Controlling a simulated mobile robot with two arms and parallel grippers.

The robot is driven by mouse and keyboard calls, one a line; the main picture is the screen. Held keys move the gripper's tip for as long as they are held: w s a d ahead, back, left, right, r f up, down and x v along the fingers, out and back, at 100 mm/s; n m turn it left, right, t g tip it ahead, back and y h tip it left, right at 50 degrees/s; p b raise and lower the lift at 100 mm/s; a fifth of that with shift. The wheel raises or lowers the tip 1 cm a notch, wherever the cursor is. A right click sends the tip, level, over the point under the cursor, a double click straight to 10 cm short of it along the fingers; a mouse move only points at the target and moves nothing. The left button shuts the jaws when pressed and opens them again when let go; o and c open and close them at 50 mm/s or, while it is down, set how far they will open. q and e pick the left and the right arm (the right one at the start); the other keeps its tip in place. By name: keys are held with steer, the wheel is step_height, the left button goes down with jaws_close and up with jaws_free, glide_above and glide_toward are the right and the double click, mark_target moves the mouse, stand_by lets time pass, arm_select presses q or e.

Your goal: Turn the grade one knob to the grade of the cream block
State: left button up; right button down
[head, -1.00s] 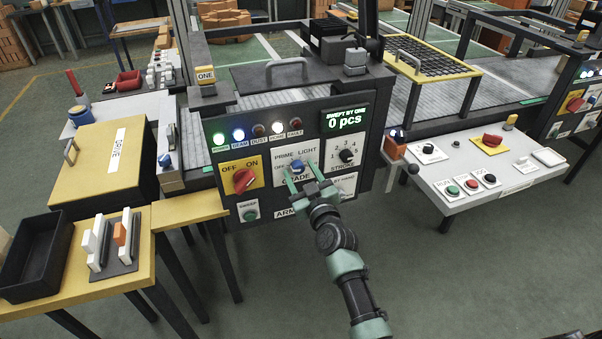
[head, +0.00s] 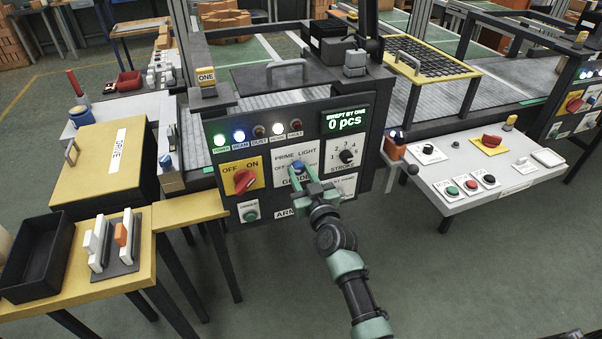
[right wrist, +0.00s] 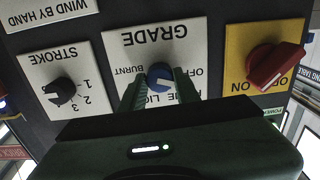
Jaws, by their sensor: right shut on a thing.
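The grade knob (head: 297,168) is a small blue dial on a white plate of the dark panel of the station marked ONE (head: 206,75). In the right wrist view the plate appears upside down, with the blue knob (right wrist: 159,76) and the words GRADE, BURNT and partly hidden PRIME and LIGHT around it. My right gripper (head: 302,178) is shut on the knob, a finger on each side; the fingers also show in the wrist view (right wrist: 159,90). The knob's exact pointing is hard to tell. A pale block (head: 92,241) stands in a rack at the left. My left gripper is out of view.
A red ON/OFF switch (head: 244,181) sits left of the knob, and a black STROKE knob (head: 346,156) right of it. The display (head: 345,118) reads 0 pcs. An orange block (head: 121,235) and a black tray (head: 38,257) are on the yellow table. Floor at right front is clear.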

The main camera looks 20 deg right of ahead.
steer(key=m, duration=0.4)
steer(key=shift+m+p, duration=0.3)
steer(key=m, duration=0.5)
steer(key=shift+m, duration=0.3)
steer(key=m, duration=0.4)
steer(key=shift+m, duration=2.5)
steer(key=c, duration=1)
jaws_free()
steer(key=shift+c, duration=0.2)
